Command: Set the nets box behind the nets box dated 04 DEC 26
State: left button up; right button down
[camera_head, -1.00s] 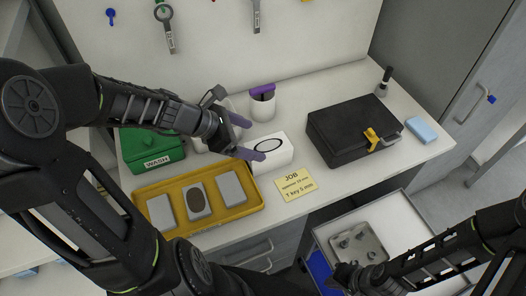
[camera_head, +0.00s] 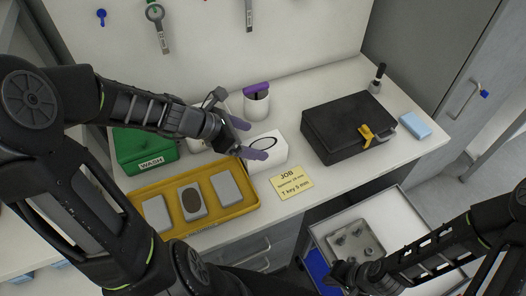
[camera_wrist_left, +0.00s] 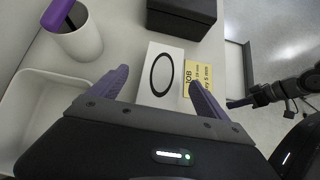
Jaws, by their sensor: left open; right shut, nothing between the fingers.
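A white box (camera_head: 277,155) with a black oval on it stands on the bench. It also shows in the left wrist view (camera_wrist_left: 173,62). No date is readable on it, and I cannot make out a second such box. My left gripper (camera_head: 247,139) is open at the box's left end, its purple fingers pointing at it. In the left wrist view the box lies ahead, between the lines of the two fingers (camera_wrist_left: 158,78); I cannot tell whether they touch it. My right gripper (camera_head: 342,272) is shut and empty, low by the cart.
A white cup (camera_head: 256,107) with a purple-topped item stands behind the box. A white bin (camera_wrist_left: 22,112) is beside the left gripper. A yellow tray (camera_head: 205,222), green WASH box (camera_head: 140,148), job note (camera_head: 291,183) and black case (camera_head: 340,125) surround it.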

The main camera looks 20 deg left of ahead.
aim_at(262, 144)
pick_arm(q)
jog(key=shift+f, duration=0.1)
jog(key=x, duration=0.4)
jog(key=shift+s+d+f, duration=0.15)
jog(key=shift+w+d+f, duration=0.25)
jog(key=shift+w+f, duration=0.05)
jog(key=shift+f, duration=0.05)
jog(key=shift+c, duration=0.2)
jog(key=c, duration=1.6)
jog(key=shift+c, duration=0.2)
jog(key=shift+r, duration=0.2)
